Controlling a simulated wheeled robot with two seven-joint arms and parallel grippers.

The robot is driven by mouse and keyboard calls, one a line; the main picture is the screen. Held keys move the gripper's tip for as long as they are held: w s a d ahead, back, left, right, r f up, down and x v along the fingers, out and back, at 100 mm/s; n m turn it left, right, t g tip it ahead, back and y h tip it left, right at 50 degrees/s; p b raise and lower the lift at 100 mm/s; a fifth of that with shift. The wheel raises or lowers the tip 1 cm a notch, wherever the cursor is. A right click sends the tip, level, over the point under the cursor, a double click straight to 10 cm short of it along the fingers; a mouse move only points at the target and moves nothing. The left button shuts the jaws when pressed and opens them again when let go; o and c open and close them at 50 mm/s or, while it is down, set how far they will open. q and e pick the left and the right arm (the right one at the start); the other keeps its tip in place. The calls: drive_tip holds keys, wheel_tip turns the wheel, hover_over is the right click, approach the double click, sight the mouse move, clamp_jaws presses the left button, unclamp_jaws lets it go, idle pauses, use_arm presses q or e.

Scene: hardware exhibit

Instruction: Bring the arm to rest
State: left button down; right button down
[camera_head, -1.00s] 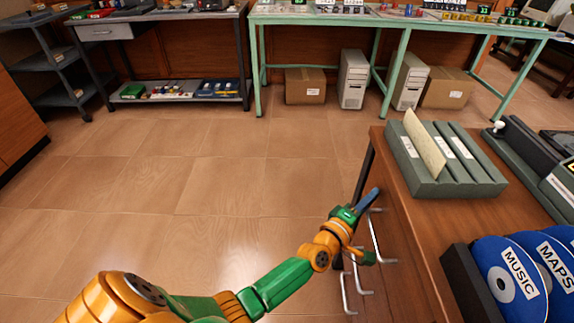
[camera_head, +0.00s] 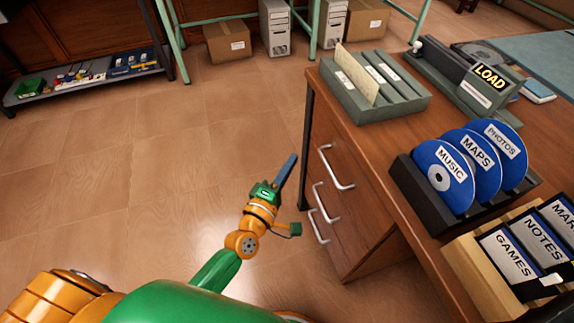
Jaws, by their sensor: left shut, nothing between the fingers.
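My left arm comes in from the bottom left, in orange and green. Its gripper (camera_head: 287,170) is shut and empty, with its blue fingers together and pointing up and away. It is over the floor in the picture, just left of the wooden desk's (camera_head: 390,262) drawer front. A small green part (camera_head: 294,229) of the arm sticks out towards the lower drawer handle (camera_head: 318,226); I cannot tell the exact gap. My right gripper is out of view.
The desk carries a grey slotted holder (camera_head: 375,107), a device labelled LOAD (camera_head: 488,78), a rack of blue discs (camera_head: 443,178) and a box of labelled disks (camera_head: 508,262). Cardboard boxes (camera_head: 228,41) and computer towers stand at the back. The tiled floor at left is clear.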

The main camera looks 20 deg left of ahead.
use_arm(q)
drive_tip(key=s+a+f+m+g, duration=0.1)
drive_tip(key=s+f+m+g, duration=0.25)
drive_tip(key=f, duration=0.45)
drive_tip(key=s+a+f+m+g+y, duration=0.1)
drive_tip(key=s+f+m+g, duration=0.15)
drive_tip(key=s+f, duration=0.4)
drive_tip(key=s+a+f+m+g, duration=0.1)
drive_tip(key=s+f+m+g, duration=0.2)
drive_tip(key=f, duration=0.7)
drive_tip(key=s+a+f+m+g+y, duration=0.1)
drive_tip(key=s+a+f+m+g, duration=0.1)
drive_tip(key=s+f+m+g, duration=0.65)
drive_tip(key=s+a+y+p, duration=0.1)
drive_tip(key=s+a+p, duration=0.2)
drive_tip(key=s, duration=1.2)
wheel_tip(320, 180, up, 13)
drive_tip(key=p, duration=1.2)
drive_tip(key=shift+m+t, duration=0.35)
drive_tip(key=shift+t, duration=0.1)
drive_tip(key=shift+a, duration=0.1)
